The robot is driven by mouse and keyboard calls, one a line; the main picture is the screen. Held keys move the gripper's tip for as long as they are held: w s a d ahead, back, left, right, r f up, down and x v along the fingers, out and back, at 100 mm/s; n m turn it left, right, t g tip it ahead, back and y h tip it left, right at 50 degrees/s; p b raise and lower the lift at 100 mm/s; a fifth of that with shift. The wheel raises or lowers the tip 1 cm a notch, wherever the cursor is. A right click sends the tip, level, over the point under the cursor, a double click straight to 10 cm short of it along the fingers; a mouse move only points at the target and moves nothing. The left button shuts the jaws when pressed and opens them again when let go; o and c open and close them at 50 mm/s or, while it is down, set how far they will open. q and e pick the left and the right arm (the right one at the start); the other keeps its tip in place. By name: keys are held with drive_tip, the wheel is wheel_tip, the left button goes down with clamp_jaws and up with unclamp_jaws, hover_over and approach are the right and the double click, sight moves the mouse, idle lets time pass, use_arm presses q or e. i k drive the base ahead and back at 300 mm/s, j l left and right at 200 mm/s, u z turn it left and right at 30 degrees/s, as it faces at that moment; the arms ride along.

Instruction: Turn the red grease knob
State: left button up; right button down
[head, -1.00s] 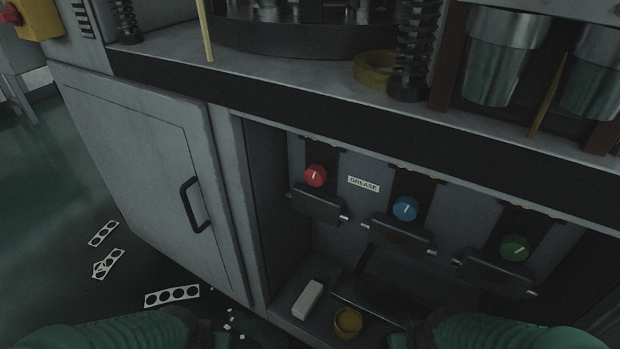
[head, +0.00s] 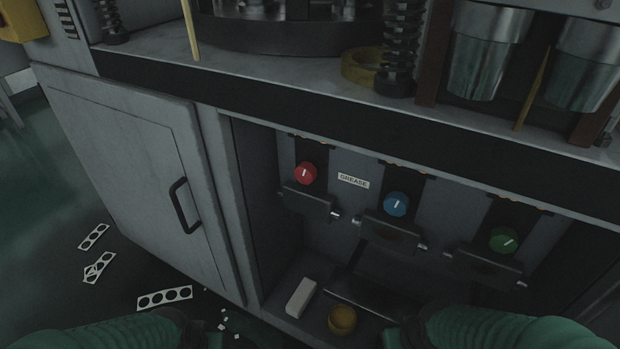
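The red knob (head: 305,173) is on the back panel inside the open cabinet bay, left of a white label reading GREASE (head: 353,181). Its white pointer mark stands close to upright. A dark flap or ledge (head: 308,199) juts out just below it. A blue knob (head: 397,204) and a green knob (head: 503,240) are to its right, each with its own ledge below. My two green-sleeved arms show at the bottom left and bottom right edges, well below and apart from the knobs. Neither arm's gripper fingers can be made out.
A grey cabinet door with a black handle (head: 182,206) is left of the bay. A white block (head: 300,298) and a yellow cup-like piece (head: 342,319) are on the bay floor. Perforated metal strips (head: 165,298) and scraps lie on the floor. The counter edge overhangs the knobs.

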sight(305, 172)
drive_tip(key=z, duration=0.7)
drive_tip(key=k+j+z, duration=0.1)
drive_tip(key=j+z, duration=0.2)
drive_tip(key=j, duration=0.2)
